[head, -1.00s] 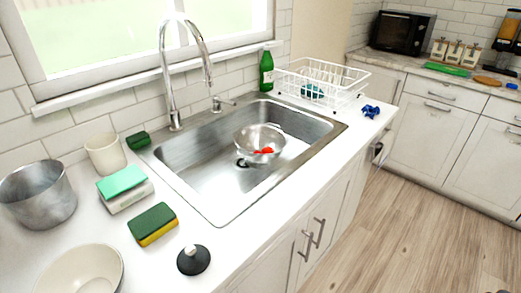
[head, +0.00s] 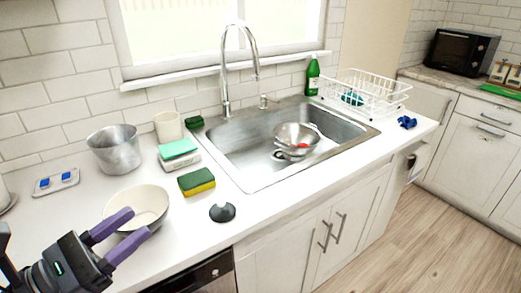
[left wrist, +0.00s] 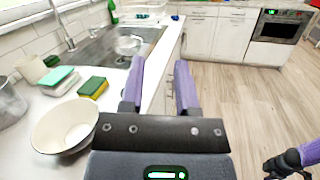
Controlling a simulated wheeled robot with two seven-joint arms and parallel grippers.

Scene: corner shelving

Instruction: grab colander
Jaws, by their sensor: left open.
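The colander (head: 290,132) is a silver metal bowl standing in the sink (head: 229,148), with something red inside it. It also shows small in the left wrist view (left wrist: 129,44). My left gripper (head: 134,222) has purple fingers, is open and empty, and is at the lower left of the head view, close to a white bowl (head: 150,200). It is well to the left of the colander and apart from it. Part of my right gripper (left wrist: 294,162) shows at the lower right of the left wrist view; its jaws are not clear.
A green-and-yellow sponge (head: 197,182), a black-knobbed lid (head: 222,212) and a metal pot (head: 116,152) stand on the counter left of the sink. The faucet (head: 224,75) rises behind the sink. A white dish rack (head: 385,95) stands to the right.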

